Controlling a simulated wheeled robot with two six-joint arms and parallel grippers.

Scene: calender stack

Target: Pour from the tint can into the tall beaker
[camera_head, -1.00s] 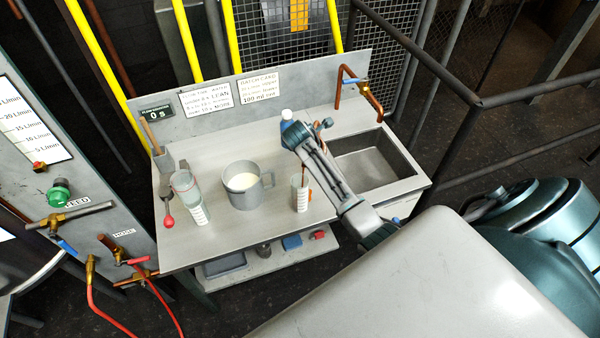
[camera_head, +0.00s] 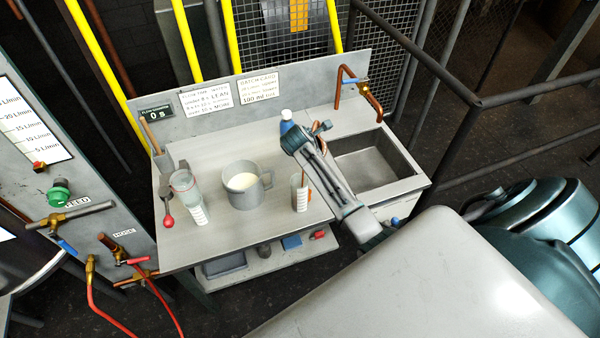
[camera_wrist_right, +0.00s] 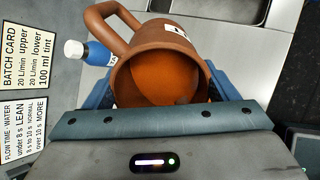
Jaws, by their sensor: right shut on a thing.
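The tint can is a copper-brown can with a loop handle (camera_wrist_right: 155,65); it also shows partly behind my gripper in the head view (camera_head: 322,127). My right gripper (camera_head: 297,138) is shut on it above the bench. The wrist view looks into its mouth, where the inside is orange-brown. A slim clear beaker with white marks (camera_head: 298,200) stands on the bench just below my right gripper. A thin brown streak shows at its top; I cannot tell whether it is liquid. A larger clear marked beaker (camera_head: 190,195) stands farther left. My left gripper is out of view.
A grey mug (camera_head: 241,190) with white contents stands between the beakers. A blue bottle with a white cap (camera_head: 286,118) stands behind my gripper. A sink (camera_head: 372,162) with a copper tap (camera_head: 370,92) is to the right.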

